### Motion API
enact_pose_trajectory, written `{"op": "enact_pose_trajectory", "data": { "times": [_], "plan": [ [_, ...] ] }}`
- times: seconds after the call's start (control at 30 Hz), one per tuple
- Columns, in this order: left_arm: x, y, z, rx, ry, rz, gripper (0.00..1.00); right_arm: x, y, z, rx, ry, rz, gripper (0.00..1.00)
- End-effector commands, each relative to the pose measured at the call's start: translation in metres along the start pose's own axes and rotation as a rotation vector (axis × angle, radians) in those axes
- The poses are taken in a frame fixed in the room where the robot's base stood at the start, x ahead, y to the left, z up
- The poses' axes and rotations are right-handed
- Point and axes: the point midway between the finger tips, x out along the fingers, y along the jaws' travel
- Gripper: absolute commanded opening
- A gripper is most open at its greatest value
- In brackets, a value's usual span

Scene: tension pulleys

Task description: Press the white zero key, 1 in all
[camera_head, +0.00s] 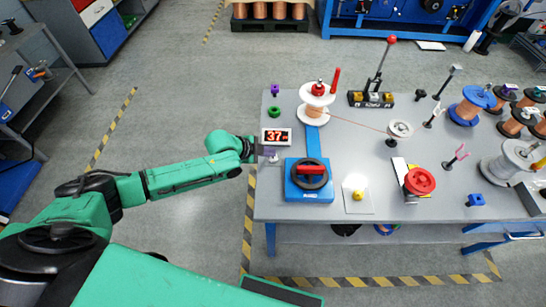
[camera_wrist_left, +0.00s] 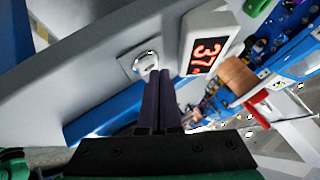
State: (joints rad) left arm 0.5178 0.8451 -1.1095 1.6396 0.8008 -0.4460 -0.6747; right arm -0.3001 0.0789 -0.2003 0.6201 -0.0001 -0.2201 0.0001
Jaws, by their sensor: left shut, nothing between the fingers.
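The white zero key (camera_head: 273,158) is a small round button on a pale square base, just below the display at the left end of the grey table. It also shows in the left wrist view (camera_wrist_left: 147,63), upper middle. The display (camera_head: 276,136) reads 37 in red and also shows in the wrist view (camera_wrist_left: 206,54). My left gripper (camera_head: 265,153) reaches in from the left at the table's edge, close to the key. Its two dark fingers (camera_wrist_left: 158,74) are shut together and empty, with their tips beside the key. I cannot tell whether they touch it. My right gripper is out of view.
A blue unit with a dark handwheel (camera_head: 311,173) stands just right of the key. A white and copper spool (camera_head: 315,97) is behind the display. A green ring (camera_head: 274,112) lies nearby. The floor left of the table is clear.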

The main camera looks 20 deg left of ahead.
Motion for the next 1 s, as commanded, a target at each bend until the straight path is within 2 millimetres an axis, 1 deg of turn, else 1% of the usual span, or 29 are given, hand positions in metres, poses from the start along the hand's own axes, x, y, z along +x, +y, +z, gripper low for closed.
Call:
{"op": "enact_pose_trajectory", "data": {
  "times": [1.0],
  "plan": [
    [0.0061,0.0049,0.0045,0.0,0.0,0.001,0.0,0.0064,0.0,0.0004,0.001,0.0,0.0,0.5]
  ]
}}
